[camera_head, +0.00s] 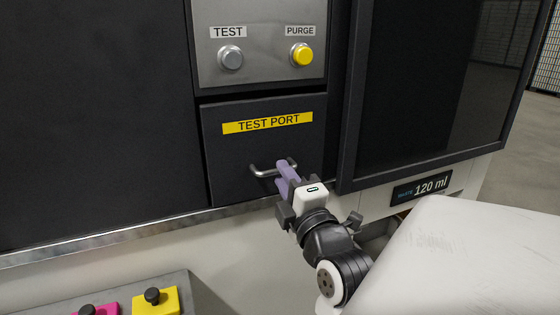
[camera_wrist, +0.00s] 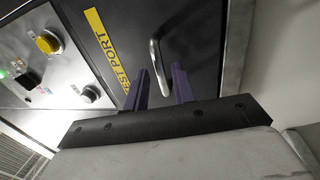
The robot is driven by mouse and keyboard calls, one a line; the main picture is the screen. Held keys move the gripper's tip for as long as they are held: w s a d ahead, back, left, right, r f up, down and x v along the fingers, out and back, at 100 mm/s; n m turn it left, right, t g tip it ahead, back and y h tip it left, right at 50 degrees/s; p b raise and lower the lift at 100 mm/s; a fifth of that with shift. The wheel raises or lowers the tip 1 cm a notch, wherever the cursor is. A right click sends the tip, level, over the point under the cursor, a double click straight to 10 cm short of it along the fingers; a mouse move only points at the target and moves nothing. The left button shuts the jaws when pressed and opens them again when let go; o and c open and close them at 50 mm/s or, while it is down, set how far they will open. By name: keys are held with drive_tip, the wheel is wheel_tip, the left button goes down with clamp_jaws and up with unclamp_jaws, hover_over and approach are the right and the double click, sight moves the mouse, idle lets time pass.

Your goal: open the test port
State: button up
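The test port is a dark square panel (camera_head: 235,150) with a yellow TEST PORT label (camera_head: 268,123). It sits flush in the machine front and looks closed. A metal bar handle (camera_head: 262,173) stands out from its lower part; it also shows in the wrist view (camera_wrist: 154,58). My gripper (camera_head: 282,174) has purple fingers at the handle, near its right end in the head view. In the wrist view my gripper (camera_wrist: 160,72) has its fingers apart, with the handle in line with the gap between them. Whether the fingers touch the handle I cannot tell.
Above the port is a grey panel with a TEST button (camera_head: 230,57) and a yellow PURGE button (camera_head: 302,55). A dark glass-fronted door (camera_head: 430,85) stands to the right, above a 120 ml display (camera_head: 421,189). A control box with knobs (camera_head: 154,297) is at the lower left.

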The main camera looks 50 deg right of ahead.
drive_tip(key=shift+p+x, duration=0.3)
drive_tip(key=shift+x, duration=1.1)
drive_tip(key=shift+c, duration=0.5)
clamp_jaws()
